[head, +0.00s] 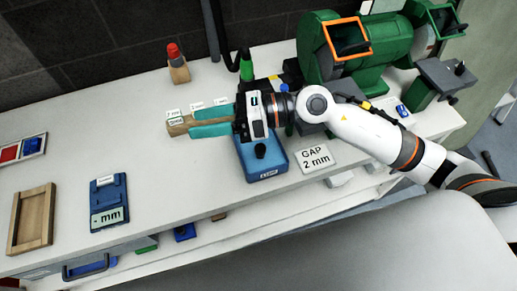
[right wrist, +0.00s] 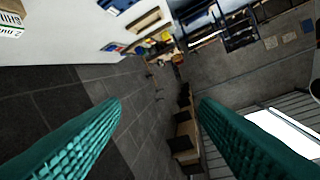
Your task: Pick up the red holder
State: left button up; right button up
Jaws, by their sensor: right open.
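A small upright red piece (head: 173,51), which may be the red holder, stands in a wooden block (head: 179,72) at the back of the white bench. My right gripper (head: 191,122) is open, its teal fingers pointing left over the bench, in front of and right of the red piece and apart from it. In the right wrist view the fingers (right wrist: 160,105) are spread with nothing between them, and the red piece cannot be made out. My left gripper is not in view.
A wooden rack (head: 177,126) with mm labels lies by my right fingertips. A blue box (head: 264,165) sits below the wrist, near a "GAP 2 mm" plate (head: 316,159). A green grinder (head: 375,50) stands at back right. A wooden tray (head: 32,219) and blue gauge (head: 108,202) are at left.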

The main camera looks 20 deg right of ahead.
jog(key=w+d+f+n+g+h, duration=0.2)
jog(key=d+f+n+h, duration=0.3)
jog(key=d+f+h, duration=0.25)
jog(key=h, duration=0.5)
send_near(263, 146)
jog(key=shift+n, duration=0.4)
jog(key=p+x, duration=0.2)
jog(key=x, duration=0.2)
jog(key=shift+s+a+f, duration=0.1)
jog(key=shift+a+f, duration=0.1)
jog(key=shift+f, duration=0.05)
jog(key=p+x, duration=0.1)
jog(key=x, duration=0.1)
jog(key=p+x, duration=0.1)
jog(key=x, duration=0.1)
jog(key=shift+a+f, duration=0.1)
jog(key=shift+f, duration=0.3)
jog(key=shift+a+f, duration=0.15)
jog(key=shift+f, duration=0.4)
jog(key=shift+r, duration=0.1)
grip_shut()
